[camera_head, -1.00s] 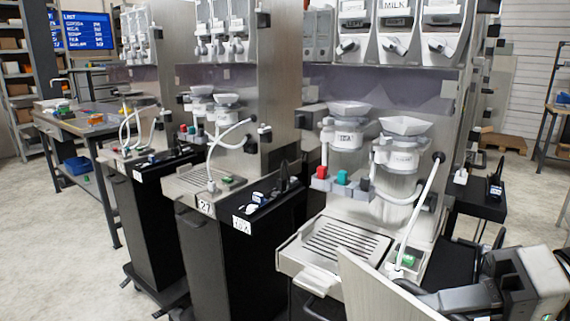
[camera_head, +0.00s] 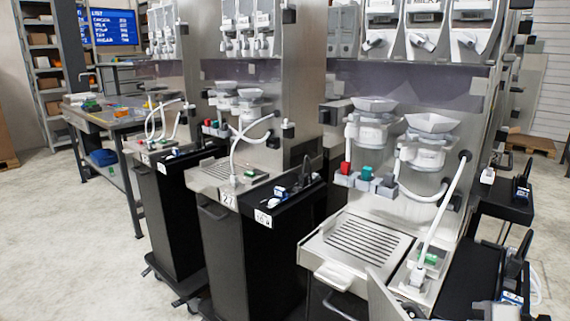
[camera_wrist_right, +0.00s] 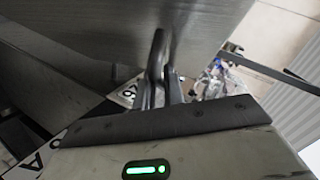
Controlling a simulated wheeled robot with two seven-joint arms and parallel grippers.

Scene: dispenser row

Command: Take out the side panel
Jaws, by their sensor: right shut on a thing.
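The side panel (camera_head: 386,302) is a flat grey sheet. Only its upper corner shows at the bottom edge of the head view, in front of the nearest dispenser's right side. In the right wrist view a large grey sheet (camera_wrist_right: 130,38), which looks like the same panel, fills the top. My right gripper (camera_wrist_right: 160,70) has its dark fingers closed together at this sheet and is shut on it. The exact grip point is partly hidden. The nearest dispenser (camera_head: 400,85) stands with its drip tray (camera_head: 362,243) and white hoses facing me. My left gripper is not in view.
A black side shelf (camera_head: 470,260) with small devices stands at the right of the nearest dispenser. More dispensers on black cabinets (camera_head: 262,260) line up to the left. A workbench (camera_head: 110,118) stands farther back. Pale floor (camera_head: 60,240) is clear at the left.

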